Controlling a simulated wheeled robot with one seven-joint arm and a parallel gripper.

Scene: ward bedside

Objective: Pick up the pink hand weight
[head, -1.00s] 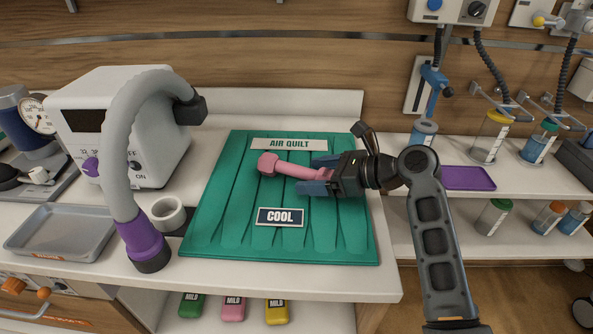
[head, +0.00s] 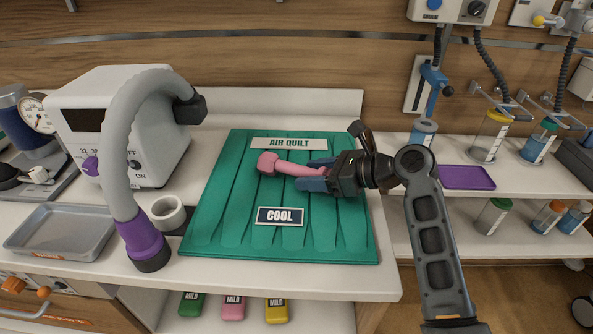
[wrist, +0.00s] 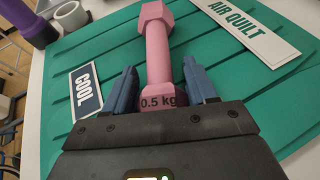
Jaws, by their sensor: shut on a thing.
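The pink hand weight (head: 292,167) lies on the green air quilt (head: 222,215), its far head pointing left in the head view. In the wrist view the hand weight (wrist: 158,45) runs between the blue fingers, with "0.5 kg" on its near head. My gripper (head: 318,174) is shut on the weight near its right end. It also shows in the wrist view (wrist: 161,88). The near head is partly hidden by my gripper. I cannot tell any gap between the weight and the quilt.
A COOL label (head: 281,217) and an AIR QUILT label (head: 289,144) lie on the quilt. A grey hose with a purple cuff (head: 143,238) stands to the left, before a white machine (head: 120,125). A metal tray (head: 60,232) is far left. A purple tray (head: 466,177) lies right.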

